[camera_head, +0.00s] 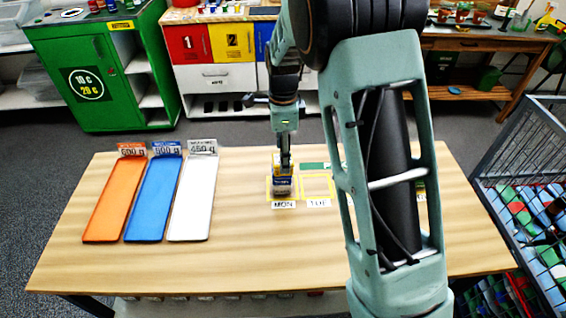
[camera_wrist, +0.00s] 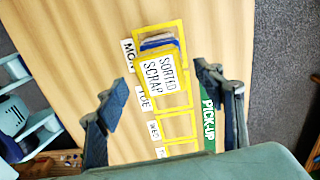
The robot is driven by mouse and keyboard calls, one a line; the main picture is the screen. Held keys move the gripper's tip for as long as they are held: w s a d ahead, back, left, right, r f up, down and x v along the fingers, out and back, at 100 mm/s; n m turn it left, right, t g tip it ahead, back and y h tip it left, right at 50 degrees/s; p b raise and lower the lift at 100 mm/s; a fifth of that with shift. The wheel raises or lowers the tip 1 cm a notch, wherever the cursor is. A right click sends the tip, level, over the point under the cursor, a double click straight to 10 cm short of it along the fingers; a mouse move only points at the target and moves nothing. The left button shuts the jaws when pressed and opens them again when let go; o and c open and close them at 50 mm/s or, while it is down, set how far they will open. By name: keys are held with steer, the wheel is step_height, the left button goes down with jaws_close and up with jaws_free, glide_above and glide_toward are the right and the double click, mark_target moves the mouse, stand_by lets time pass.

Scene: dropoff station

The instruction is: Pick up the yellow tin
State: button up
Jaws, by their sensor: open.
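A small block-like item (camera_head: 284,187) with a yellowish and dark blue face stands in the yellow MON square.
Orange (camera_head: 117,200), blue (camera_head: 154,200) and white (camera_head: 193,200) trays with weight signs lie on the left of the table (camera_head: 240,250). An empty TUE square (camera_head: 318,187) adjoins MON. My arm hides the table's right-middle. A wire cart (camera_head: 520,180) stands at right.

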steer(key=shift+f, duration=1.5)
steer(key=shift+c, duration=0.6)
steer(key=c, duration=1.2)
steer(key=shift+r, duration=0.1)
